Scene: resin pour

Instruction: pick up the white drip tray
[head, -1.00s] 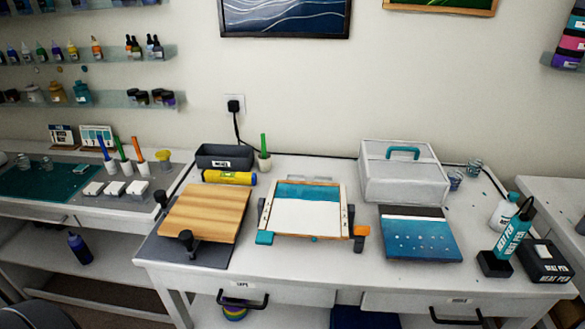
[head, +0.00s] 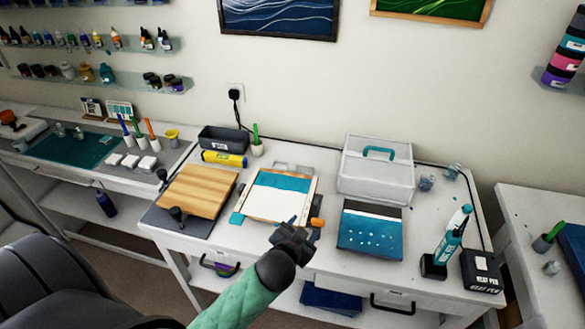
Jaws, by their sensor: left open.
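A flat white panel with a teal band (head: 275,203) lies between wooden side rails on the middle of the white table. It is the closest match I see for the white drip tray, but I cannot tell for certain. My left gripper (head: 296,224) is open and empty, in front of the panel's near right corner. It appears above the table's front part and hides a little of that area. My right gripper is out of view.
A wooden board (head: 198,190) with black clamps lies left of the panel. A blue panel (head: 370,232) lies to the right, below a white box with a teal handle (head: 376,172). A teal bottle (head: 447,243) and a black box (head: 482,270) stand at the right end.

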